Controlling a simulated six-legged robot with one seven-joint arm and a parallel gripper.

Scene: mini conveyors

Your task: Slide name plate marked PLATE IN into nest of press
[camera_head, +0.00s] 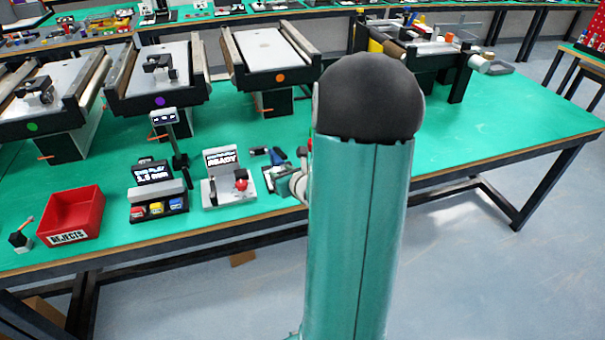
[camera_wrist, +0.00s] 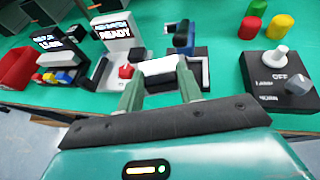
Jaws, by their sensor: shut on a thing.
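In the wrist view my gripper (camera_wrist: 160,77) is shut on a white plate-like piece (camera_wrist: 160,67), which spans the two fingers; no marking on it is legible. A small press with a blue lever (camera_wrist: 183,40) and a dark base stands just beyond and to the right of the fingertips. The held piece overlaps the press in the picture, and I cannot tell whether they touch. Its nest is hidden. In the head view the press's blue lever (camera_head: 277,156) shows left of my arm, and my gripper (camera_head: 290,184) is partly hidden beside it.
Further left are a display with coloured buttons (camera_head: 157,200) and a red REJECTS bin (camera_head: 74,212). A dark OFF switch box (camera_wrist: 282,80) stands right. Mini conveyors (camera_head: 265,55) line the back.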

